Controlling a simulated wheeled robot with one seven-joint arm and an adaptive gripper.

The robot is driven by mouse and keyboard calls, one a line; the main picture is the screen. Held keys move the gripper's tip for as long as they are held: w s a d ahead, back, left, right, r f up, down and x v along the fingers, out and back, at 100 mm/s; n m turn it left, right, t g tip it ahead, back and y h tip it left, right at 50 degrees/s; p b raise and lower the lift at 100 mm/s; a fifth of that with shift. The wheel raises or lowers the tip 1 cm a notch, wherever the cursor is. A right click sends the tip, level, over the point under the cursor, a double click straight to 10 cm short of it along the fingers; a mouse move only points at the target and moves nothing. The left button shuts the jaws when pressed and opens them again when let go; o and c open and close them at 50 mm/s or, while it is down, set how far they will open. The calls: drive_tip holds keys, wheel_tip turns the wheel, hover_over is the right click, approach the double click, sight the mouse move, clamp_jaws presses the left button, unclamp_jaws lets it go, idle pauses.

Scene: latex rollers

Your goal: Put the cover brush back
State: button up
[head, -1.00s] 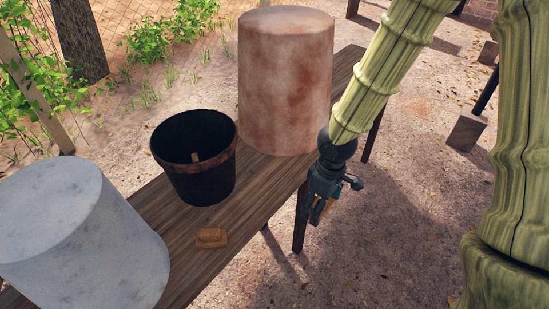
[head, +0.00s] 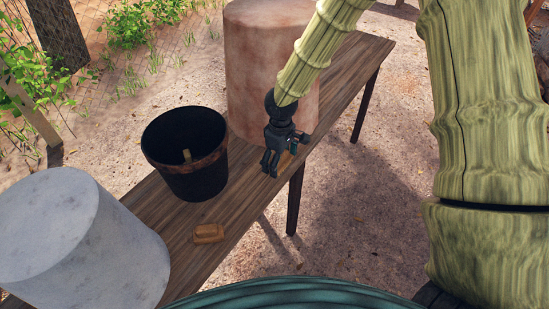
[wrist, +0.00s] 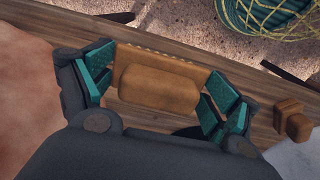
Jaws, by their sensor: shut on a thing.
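My gripper (head: 272,170) is shut on a brown, block-like brush (head: 286,158), probably the cover brush. It holds it over the bench, right of the bucket and in front of the reddish cylinder. In the wrist view the brush (wrist: 160,82) lies between the teal finger pads, with a wide plate and a raised block on it. Which brush is which cannot be told for certain.
A long wooden bench (head: 335,90) carries a black bucket (head: 190,180) with a brown rim and a light stick-like thing inside, a tall reddish cylinder (head: 255,60) and a grey-white cylinder (head: 75,245). Bare bench lies around the small block. Open ground (head: 350,220) is to the right.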

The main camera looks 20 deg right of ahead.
drive_tip(key=shift+w+a+f, duration=0.1)
drive_tip(key=shift+w+a, duration=0.05)
drive_tip(key=shift+w, duration=0.35)
drive_tip(key=shift+w+a+f, duration=0.1)
drive_tip(key=shift+w, duration=0.35)
drive_tip(key=shift+w+a+p, duration=0.1)
drive_tip(key=shift+w+p, duration=0.2)
drive_tip(key=shift+p, duration=0.05)
drive_tip(key=shift+w+a+f, duration=0.1)
drive_tip(key=shift+f+p, duration=0.95)
drive_tip(key=shift+f, duration=0.75)
drive_tip(key=o, duration=0.7)
drive_tip(key=shift+r, duration=0.15)
drive_tip(key=shift+r+b, duration=1.55)
drive_tip(key=shift+r, duration=4.35)
